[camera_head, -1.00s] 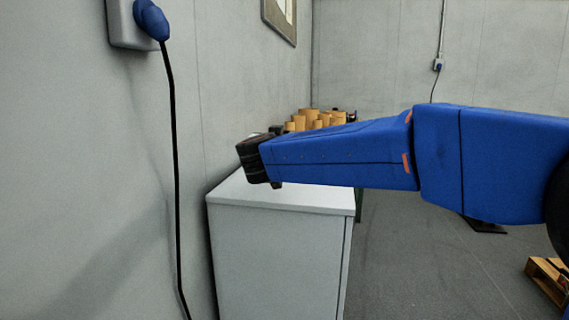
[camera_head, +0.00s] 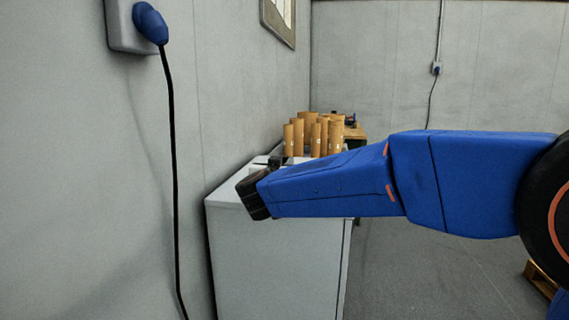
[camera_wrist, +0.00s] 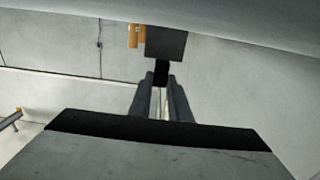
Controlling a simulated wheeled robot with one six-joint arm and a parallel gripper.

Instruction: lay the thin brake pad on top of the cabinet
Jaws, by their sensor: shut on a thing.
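The white cabinet (camera_head: 280,270) stands against the left wall in the head view, with my blue arm across its top. The thin brake pad (camera_wrist: 166,44) is a dark grey plate in the wrist view. My gripper (camera_wrist: 161,78) is shut on the pad, its two dark fingers closed around the pad's narrow black part. A pale surface, apparently the cabinet top (camera_wrist: 230,30), crosses the upper wrist view beside the pad. I cannot tell whether they touch. In the head view, my arm hides most of the gripper and pad.
Several cardboard tubes (camera_head: 308,132) stand beyond the cabinet, also showing in the wrist view (camera_wrist: 137,36). A blue plug (camera_head: 151,23) and black cable (camera_head: 174,170) hang along the left wall. A wooden pallet (camera_head: 541,278) is at lower right. Grey floor lies clear right of the cabinet.

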